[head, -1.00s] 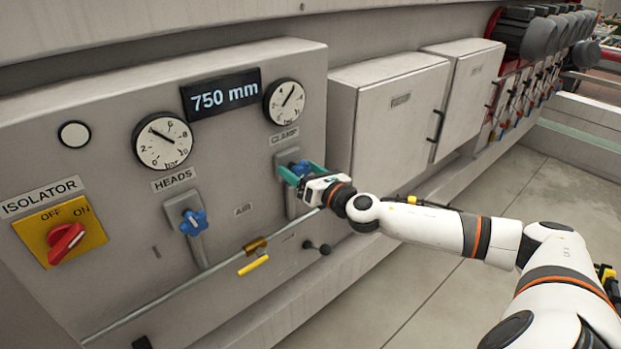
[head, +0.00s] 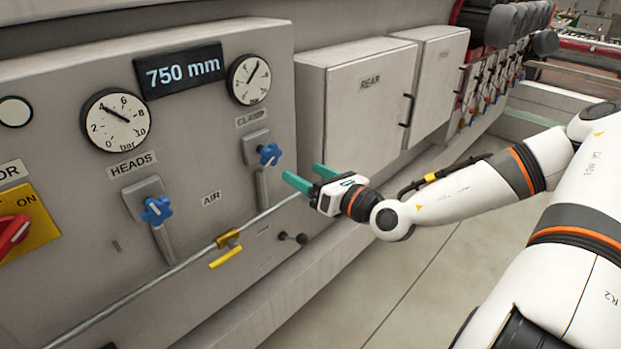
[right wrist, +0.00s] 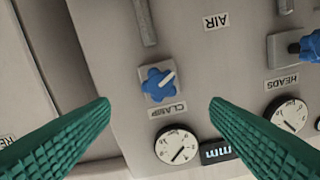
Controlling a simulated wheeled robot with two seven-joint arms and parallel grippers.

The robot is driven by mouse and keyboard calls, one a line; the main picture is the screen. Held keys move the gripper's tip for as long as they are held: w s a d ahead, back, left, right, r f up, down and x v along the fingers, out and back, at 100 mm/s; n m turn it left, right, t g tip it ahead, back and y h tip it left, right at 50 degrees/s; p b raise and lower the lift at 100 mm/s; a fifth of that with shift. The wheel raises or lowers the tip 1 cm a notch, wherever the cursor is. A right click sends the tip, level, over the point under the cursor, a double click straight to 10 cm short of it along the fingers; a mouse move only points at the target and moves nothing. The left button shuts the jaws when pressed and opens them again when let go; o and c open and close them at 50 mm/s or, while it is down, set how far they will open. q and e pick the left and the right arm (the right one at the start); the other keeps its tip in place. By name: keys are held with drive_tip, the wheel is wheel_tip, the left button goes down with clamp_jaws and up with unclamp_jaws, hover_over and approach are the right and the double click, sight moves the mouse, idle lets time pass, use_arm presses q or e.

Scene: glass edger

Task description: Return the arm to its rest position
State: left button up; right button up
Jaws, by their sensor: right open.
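My right gripper (head: 304,178) is open and empty, with green fingers apart, just right of the blue clamp knob (head: 270,154) in the head view. In the right wrist view the fingers of my right gripper (right wrist: 158,125) stand wide on both sides, and the clamp knob (right wrist: 158,82) shows between them, clear of both. My right arm (head: 470,195) reaches in from the right side of the head view. My left gripper does not show.
The grey panel carries the heads knob (head: 157,210), the heads gauge (head: 117,120), the clamp gauge (head: 249,80), a 750 mm display (head: 180,70) and a yellow air lever (head: 226,257). A rear cabinet (head: 368,115) stands behind my gripper. The floor (head: 400,285) is clear.

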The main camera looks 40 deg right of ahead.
drive_tip(key=shift+s, duration=0.1)
idle(0.5)
drive_tip(key=w+d+f+m+g+h+b, duration=0.1)
drive_tip(key=d+f+m+g+h, duration=0.15)
drive_tip(key=d+f+m, duration=0.55)
drive_tip(key=w+d+f+m+g+h+b, duration=0.1)
drive_tip(key=w+d+f+m+h+b, duration=0.25)
drive_tip(key=f, duration=0.95)
drive_tip(key=s+f+m+g, duration=0.3)
drive_tip(key=s+f+m, duration=0.15)
drive_tip(key=f, duration=0.65)
drive_tip(key=s+d+f+m+g+b, duration=0.1)
drive_tip(key=s+f+m+g, duration=0.15)
drive_tip(key=s+f, duration=0.65)
drive_tip(key=s+f+m+g, duration=0.2)
drive_tip(key=s+f+m, duration=0.15)
drive_tip(key=f, duration=1.05)
drive_tip(key=s+a+f+m+g+y+b, duration=0.1)
drive_tip(key=s+a+f+m, duration=0.4)
drive_tip(key=s+a+f, duration=0.6)
drive_tip(key=s+a+f+m+g+y+b, duration=0.1)
drive_tip(key=s+a+f+m+g+y, duration=0.2)
drive_tip(key=s+a+f, duration=0.8)
drive_tip(key=s+a+m+g, duration=0.1)
drive_tip(key=s+a+g, duration=0.1)
drive_tip(key=s+a, duration=0.3)
drive_tip(key=shift+s+a+f+m+b, duration=0.25)
drive_tip(key=shift+a+f+m+b, duration=0.05)
drive_tip(key=shift+f+m, duration=0.1)
